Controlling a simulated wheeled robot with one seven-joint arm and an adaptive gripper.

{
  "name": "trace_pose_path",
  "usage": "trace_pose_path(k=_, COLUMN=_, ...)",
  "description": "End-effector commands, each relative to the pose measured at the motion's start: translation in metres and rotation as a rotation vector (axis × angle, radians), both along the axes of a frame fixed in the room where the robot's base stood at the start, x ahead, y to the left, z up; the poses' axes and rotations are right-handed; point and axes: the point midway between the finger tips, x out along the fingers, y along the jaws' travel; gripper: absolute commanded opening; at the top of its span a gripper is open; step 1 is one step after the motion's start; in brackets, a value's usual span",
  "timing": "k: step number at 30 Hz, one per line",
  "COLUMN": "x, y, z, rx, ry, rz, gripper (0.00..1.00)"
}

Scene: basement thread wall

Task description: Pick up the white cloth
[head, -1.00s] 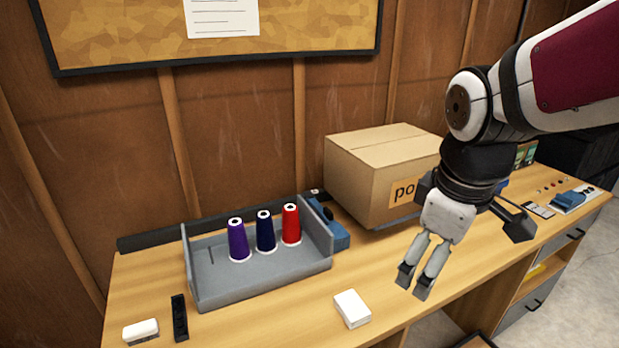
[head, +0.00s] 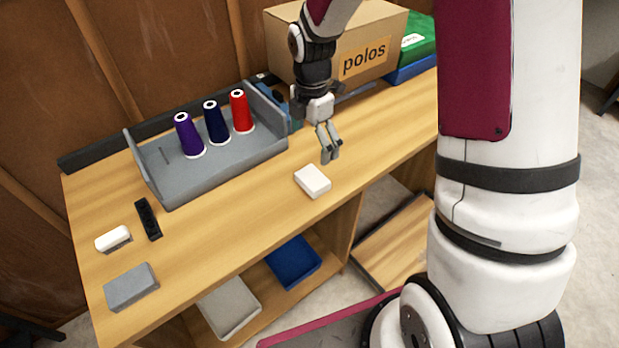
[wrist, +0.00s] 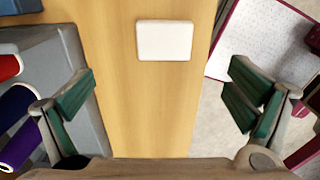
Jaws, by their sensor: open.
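The white cloth (head: 312,181) looks like a small folded white block and lies flat near the front edge of the wooden bench. In the wrist view the cloth (wrist: 164,40) is at the top middle, ahead of the fingers and between their lines. My gripper (head: 329,155) is just behind and slightly right of the cloth, above the bench, not touching it. In the wrist view my gripper (wrist: 160,95) has its fingers wide apart with nothing between them.
A grey tray (head: 172,190) with purple, navy and red thread cones stands left of my gripper. Bare wood surrounds the cloth.

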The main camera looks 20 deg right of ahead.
Motion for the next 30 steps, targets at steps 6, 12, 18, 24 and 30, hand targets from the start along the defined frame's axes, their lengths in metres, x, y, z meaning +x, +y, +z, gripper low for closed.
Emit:
trace_pose_path(k=6, x=-0.001, y=0.0, z=-0.042, rx=0.0, ry=0.004, rz=-0.001, gripper=0.98)
trace_pose_path(k=12, x=-0.001, y=0.0, z=-0.059, rx=0.0, ry=0.001, rz=-0.002, gripper=0.98)
trace_pose_path(k=18, x=-0.006, y=0.0, z=-0.077, rx=-0.002, ry=0.005, rz=-0.001, gripper=0.98)
trace_pose_path(k=24, x=-0.008, y=0.0, z=-0.104, rx=-0.001, ry=0.003, rz=-0.002, gripper=0.98)
trace_pose_path(k=30, x=-0.007, y=0.0, z=-0.112, rx=-0.001, ry=0.0, rz=-0.002, gripper=0.98)
